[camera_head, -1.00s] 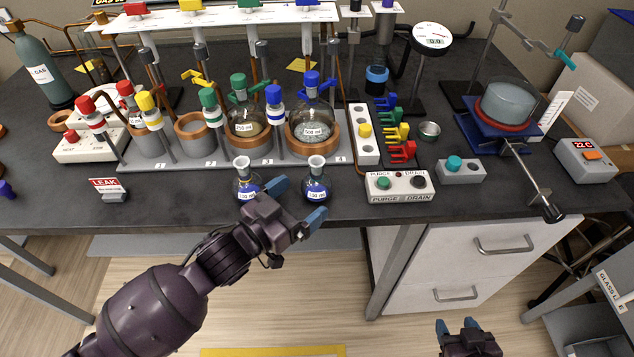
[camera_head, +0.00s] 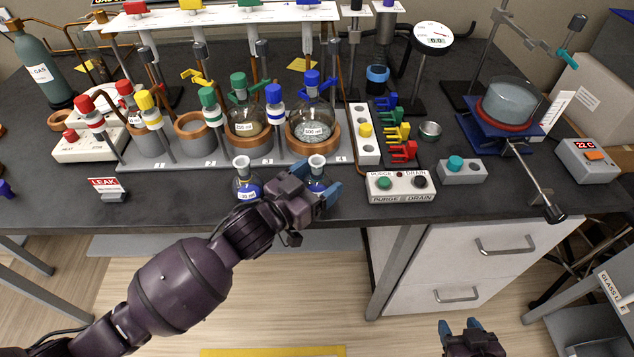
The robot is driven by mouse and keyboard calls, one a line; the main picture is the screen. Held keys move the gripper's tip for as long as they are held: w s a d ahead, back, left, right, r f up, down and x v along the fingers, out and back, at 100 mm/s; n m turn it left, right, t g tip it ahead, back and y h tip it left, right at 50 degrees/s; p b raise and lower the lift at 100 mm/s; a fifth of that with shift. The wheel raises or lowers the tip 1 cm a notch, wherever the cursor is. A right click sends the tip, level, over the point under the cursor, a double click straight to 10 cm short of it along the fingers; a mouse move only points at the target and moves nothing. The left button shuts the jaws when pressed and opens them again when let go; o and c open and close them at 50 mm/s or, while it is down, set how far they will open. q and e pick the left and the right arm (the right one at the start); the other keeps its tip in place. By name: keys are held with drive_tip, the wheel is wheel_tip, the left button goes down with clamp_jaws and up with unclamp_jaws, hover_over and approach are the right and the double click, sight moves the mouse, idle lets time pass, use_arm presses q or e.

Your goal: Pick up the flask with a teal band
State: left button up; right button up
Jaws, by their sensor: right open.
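Two small flasks with pale necks and blue liquid stand near the bench's front edge: a left one (camera_head: 246,184) and a right one (camera_head: 318,184). I cannot make out a teal band on either. My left gripper (camera_head: 317,182) is at the right flask, its blue fingertips apart on either side of it. The gripper partly hides that flask, and I cannot tell whether the fingers touch it. My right gripper (camera_head: 460,326) is open and empty at the bottom, below the bench edge.
A larger green-stoppered flask (camera_head: 247,125) and blue-stoppered flask (camera_head: 312,125) sit in wooden rings on a grey rack behind. A purge/drain box (camera_head: 401,187) is to the right. A leak sign (camera_head: 106,187) stands at left.

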use_arm(q)
drive_tip(key=c, duration=0.6)
drive_tip(key=shift+a+r, duration=0.1)
drive_tip(key=shift+r, duration=0.25)
drive_tip(key=shift+r+p+v, duration=0.5)
drive_tip(key=shift+p+v, duration=0.2)
drive_tip(key=shift+v, duration=2.3)
drive_tip(key=shift+r+p+v, duration=0.5)
drive_tip(key=shift+p+v, duration=0.25)
drive_tip(key=shift+v, duration=2.2)
drive_tip(key=shift+r+p+v, duration=0.5)
drive_tip(key=shift+p+v, duration=0.2)
drive_tip(key=shift+v, duration=2.3)
use_arm(e)
drive_tip(key=shift+t, duration=0.3)
drive_tip(key=shift+w+r, duration=0.25)
drive_tip(key=shift+r, duration=1.1)
drive_tip(key=shift+w+r, duration=0.25)
drive_tip(key=shift+r, duration=1.05)
use_arm(q)
drive_tip(key=shift+s, duration=0.1)
